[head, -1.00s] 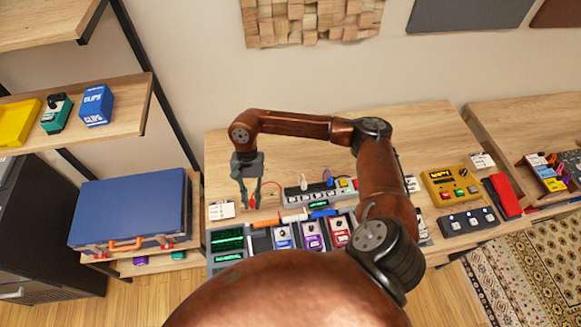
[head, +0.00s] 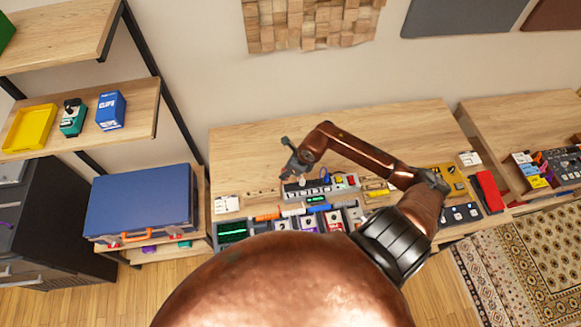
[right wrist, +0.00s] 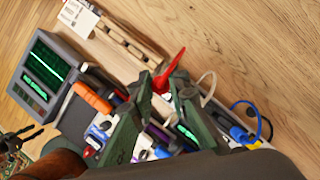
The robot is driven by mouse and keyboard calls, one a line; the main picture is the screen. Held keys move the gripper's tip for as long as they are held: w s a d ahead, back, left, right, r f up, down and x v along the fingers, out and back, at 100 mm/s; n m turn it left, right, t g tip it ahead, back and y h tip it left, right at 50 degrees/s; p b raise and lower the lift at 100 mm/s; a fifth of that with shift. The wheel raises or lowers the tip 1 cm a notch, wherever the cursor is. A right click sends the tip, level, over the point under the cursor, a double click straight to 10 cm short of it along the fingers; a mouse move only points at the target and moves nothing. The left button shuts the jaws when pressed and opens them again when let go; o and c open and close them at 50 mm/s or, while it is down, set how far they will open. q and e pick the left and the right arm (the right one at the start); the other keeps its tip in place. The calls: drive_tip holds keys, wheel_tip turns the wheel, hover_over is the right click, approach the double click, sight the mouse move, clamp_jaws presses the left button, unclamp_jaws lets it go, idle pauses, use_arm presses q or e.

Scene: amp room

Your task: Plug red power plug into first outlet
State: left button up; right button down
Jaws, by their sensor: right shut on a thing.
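The red power plug (right wrist: 167,72) is between the green fingers of my right gripper (right wrist: 162,85) in the right wrist view, and the gripper is shut on it. In the head view, my right gripper (head: 289,172) is tilted at the left end of the grey power strip (head: 318,186), seemingly above it. I cannot tell whether the plug touches the strip; the first outlet is hidden. A white plug with a white cable (right wrist: 208,82) and a blue plug (right wrist: 240,133) are in the strip, to the right of the gripper.
Coloured pedals (head: 308,221) and a device with a green screen (head: 232,231) stand in front of the strip. An orange marker (right wrist: 92,97) lies near them. A white card (head: 227,203) is at the left. The table behind the strip (head: 250,150) is clear.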

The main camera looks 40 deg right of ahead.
use_arm(q)
drive_tip(key=shift+w+f+b, duration=0.25)
drive_tip(key=shift+f+b, duration=0.85)
drive_tip(key=shift+b, duration=0.05)
drive_tip(key=shift+w+f+b, duration=0.25)
drive_tip(key=shift+f+b, duration=0.8)
drive_tip(key=shift+b, duration=0.1)
use_arm(e)
drive_tip(key=shift+m+h, duration=0.3)
drive_tip(key=shift+m, duration=0.4)
drive_tip(key=shift+s+d+f, duration=0.1)
drive_tip(key=shift+d+f, duration=0.2)
drive_tip(key=shift+f, duration=0.85)
drive_tip(key=shift+d+f, duration=0.3)
drive_tip(key=shift+f, duration=0.8)
drive_tip(key=shift+s+d+f, duration=0.1)
drive_tip(key=shift+d+f, duration=0.2)
drive_tip(key=shift+f, duration=0.85)
use_arm(q)
drive_tip(key=shift+f, duration=0.15)
use_arm(e)
drive_tip(key=shift+r, duration=0.1)
use_arm(q)
drive_tip(key=shift+f+b, duration=0.2)
drive_tip(key=shift+b, duration=0.2)
drive_tip(key=shift+f+b, duration=1)
use_arm(e)
drive_tip(key=shift+f, duration=1.1)
drive_tip(key=shift+w, duration=0.1)
